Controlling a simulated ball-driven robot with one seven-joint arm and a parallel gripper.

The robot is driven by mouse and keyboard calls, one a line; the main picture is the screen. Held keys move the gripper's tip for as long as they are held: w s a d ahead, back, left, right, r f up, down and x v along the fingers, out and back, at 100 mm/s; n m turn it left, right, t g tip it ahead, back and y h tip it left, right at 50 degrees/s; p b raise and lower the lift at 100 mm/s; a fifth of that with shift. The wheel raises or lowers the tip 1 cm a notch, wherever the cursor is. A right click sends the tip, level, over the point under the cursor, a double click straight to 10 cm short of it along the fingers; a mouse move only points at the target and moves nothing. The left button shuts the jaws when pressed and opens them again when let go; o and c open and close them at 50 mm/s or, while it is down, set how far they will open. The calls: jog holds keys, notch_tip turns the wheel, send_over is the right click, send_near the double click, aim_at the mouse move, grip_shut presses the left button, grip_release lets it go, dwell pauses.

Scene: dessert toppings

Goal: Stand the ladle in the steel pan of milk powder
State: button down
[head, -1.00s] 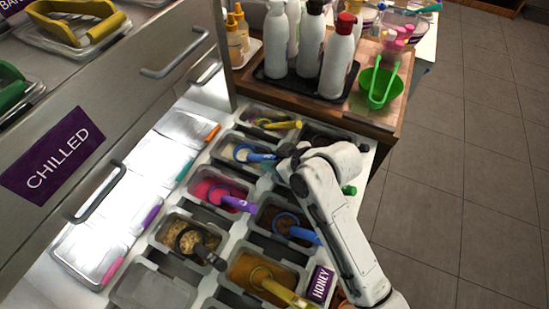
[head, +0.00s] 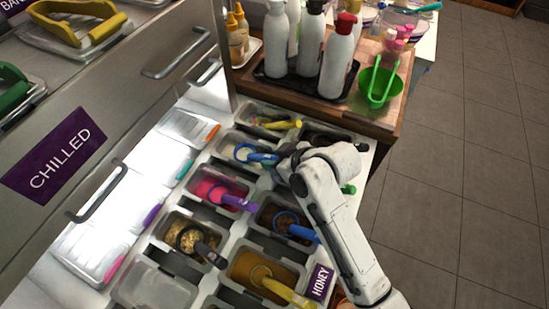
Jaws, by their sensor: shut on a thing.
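The steel pan of milk powder (head: 222,152) sits in the upper left part of the topping station in the head view, with pale contents. A blue ladle (head: 262,158) has its round bowl end at this pan and its handle pointing right. My gripper (head: 279,161) is at the right end of the handle and is shut on it. My arm hides part of the gripper and the fingertips. I cannot tell how deep the ladle's bowl sits in the powder.
Neighbouring pans hold ladles with yellow (head: 283,125), purple (head: 238,202) and black (head: 210,255) handles. Bottles (head: 339,57) and a green bowl (head: 379,87) stand on a wooden board behind. A chilled cabinet (head: 110,110) bounds the left.

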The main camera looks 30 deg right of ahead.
jog(key=shift+c, duration=1.6)
grip_release()
jog(key=shift+r+p, duration=3.95)
jog(key=shift+r, duration=0.1)
jog(key=shift+f, duration=0.1)
